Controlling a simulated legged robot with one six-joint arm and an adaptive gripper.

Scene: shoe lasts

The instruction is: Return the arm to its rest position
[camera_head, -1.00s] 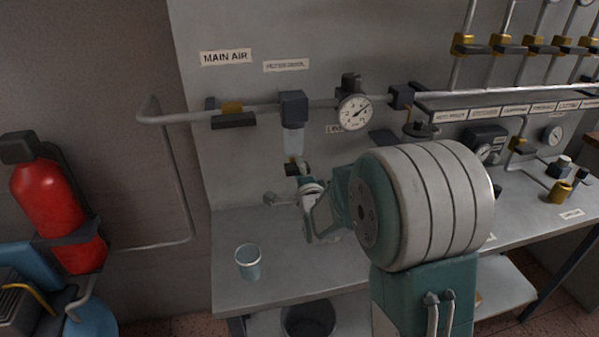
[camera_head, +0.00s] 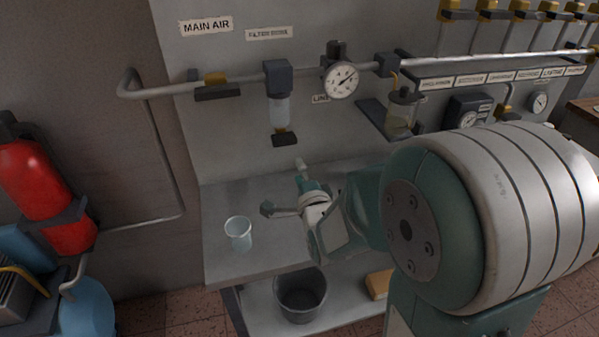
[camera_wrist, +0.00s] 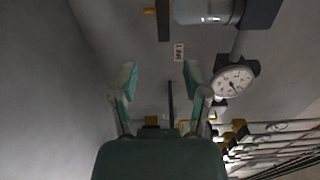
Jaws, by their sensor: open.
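My gripper (camera_wrist: 157,80) shows in the wrist view with its two teal-tipped fingers spread apart and nothing between them. In the head view my gripper (camera_head: 284,188) is in front of the wall panel, above the grey bench, below the filter bowl and apart from it. My arm's large white and teal joint fills the right foreground and hides part of the bench.
A clear cup (camera_head: 238,234) stands on the bench (camera_head: 225,265) left of my gripper. A filter bowl (camera_head: 280,110) and a gauge (camera_head: 342,81) hang on the air pipe. A dark bucket (camera_head: 300,293) sits on the lower shelf. A red extinguisher (camera_head: 40,190) is at left.

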